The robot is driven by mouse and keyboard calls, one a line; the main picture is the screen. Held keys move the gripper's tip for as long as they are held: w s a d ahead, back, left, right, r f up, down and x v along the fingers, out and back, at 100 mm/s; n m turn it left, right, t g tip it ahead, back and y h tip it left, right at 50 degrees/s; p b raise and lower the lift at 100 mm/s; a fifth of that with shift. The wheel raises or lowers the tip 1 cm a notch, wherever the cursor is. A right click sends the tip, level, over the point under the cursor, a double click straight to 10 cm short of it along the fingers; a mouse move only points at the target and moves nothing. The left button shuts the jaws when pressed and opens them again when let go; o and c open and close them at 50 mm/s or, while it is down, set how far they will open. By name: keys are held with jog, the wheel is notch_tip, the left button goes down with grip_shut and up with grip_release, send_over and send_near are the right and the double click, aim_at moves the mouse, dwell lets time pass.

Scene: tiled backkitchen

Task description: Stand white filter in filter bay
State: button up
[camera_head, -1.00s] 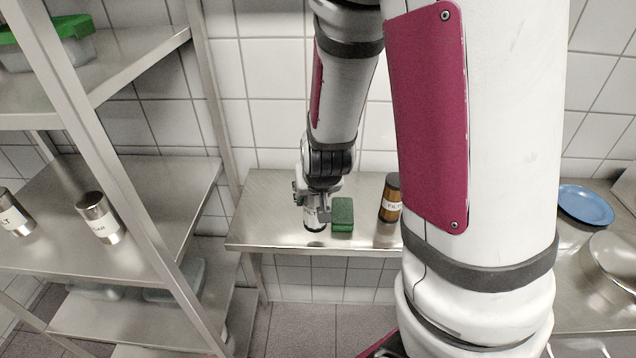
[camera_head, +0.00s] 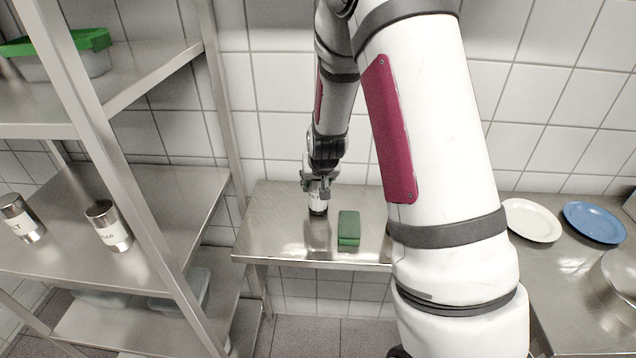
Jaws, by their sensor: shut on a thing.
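My gripper (camera_head: 318,192) is over the steel table (camera_head: 280,222) near the wall, pointing down. It is shut on a small white thing with a dark lower end (camera_head: 317,208). The gripper covers its upper part, and I cannot make out whether it is the white filter. It appears upright and slightly above the tabletop, with a dark reflection below it. No filter bay can be made out; my arm hides the table's right part.
A green block (camera_head: 349,228) lies on the table just right of my gripper. Labelled metal canisters (camera_head: 108,226) stand on the left shelf rack (camera_head: 165,205). A white plate (camera_head: 531,220) and a blue plate (camera_head: 594,222) lie on the right counter.

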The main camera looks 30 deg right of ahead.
jog(key=shift+f, duration=0.4)
jog(key=shift+f, duration=0.2)
jog(key=o, duration=1.3)
jog(key=shift+c, duration=0.2)
jog(key=shift+r, duration=0.1)
